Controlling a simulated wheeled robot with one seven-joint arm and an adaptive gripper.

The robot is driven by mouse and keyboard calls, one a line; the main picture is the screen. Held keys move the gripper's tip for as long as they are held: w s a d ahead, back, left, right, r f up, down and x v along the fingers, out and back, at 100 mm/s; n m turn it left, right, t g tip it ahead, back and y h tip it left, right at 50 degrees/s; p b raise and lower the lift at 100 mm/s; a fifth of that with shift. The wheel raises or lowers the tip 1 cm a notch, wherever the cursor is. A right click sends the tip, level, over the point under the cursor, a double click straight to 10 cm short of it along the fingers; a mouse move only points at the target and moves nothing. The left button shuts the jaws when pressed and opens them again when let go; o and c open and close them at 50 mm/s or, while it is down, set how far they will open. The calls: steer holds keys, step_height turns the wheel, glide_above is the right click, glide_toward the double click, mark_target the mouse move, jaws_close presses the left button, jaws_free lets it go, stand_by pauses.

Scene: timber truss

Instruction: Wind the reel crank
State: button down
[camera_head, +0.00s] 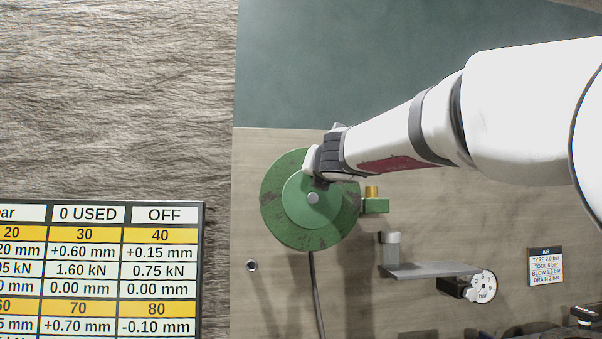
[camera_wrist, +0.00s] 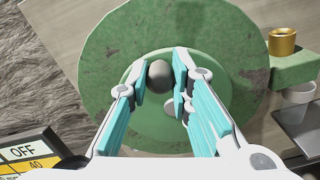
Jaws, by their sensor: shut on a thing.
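The green reel (camera_head: 283,220) is a round, scuffed drum on the wooden wall panel. Its lighter green crank disc (camera_head: 302,207) sits in front, with a grey hub (camera_head: 313,198) at the centre. My gripper (camera_head: 317,168) is at the upper part of the disc. In the wrist view, the teal-padded fingers of my gripper (camera_wrist: 160,82) are shut on the dark grey crank knob (camera_wrist: 159,73), one on each side. The knob is above and slightly left of the hub there, and the right finger partly covers the hub. In the head view, my gripper hides the knob.
A brass fitting (camera_head: 371,192) on a green block stands right of the reel. A hose (camera_head: 317,290) hangs below it. A grey shelf (camera_head: 430,270) and a pressure gauge (camera_head: 481,286) project lower right. A table of values (camera_head: 100,260) stands at lower left.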

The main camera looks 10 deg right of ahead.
steer(key=shift+f, duration=0.2)
steer(key=c, duration=1.4)
jaws_free()
steer(key=shift+d, duration=0.1)
steer(key=shift+c, duration=0.2)
steer(key=shift+r, duration=0.1)
steer(key=s, duration=1.2)
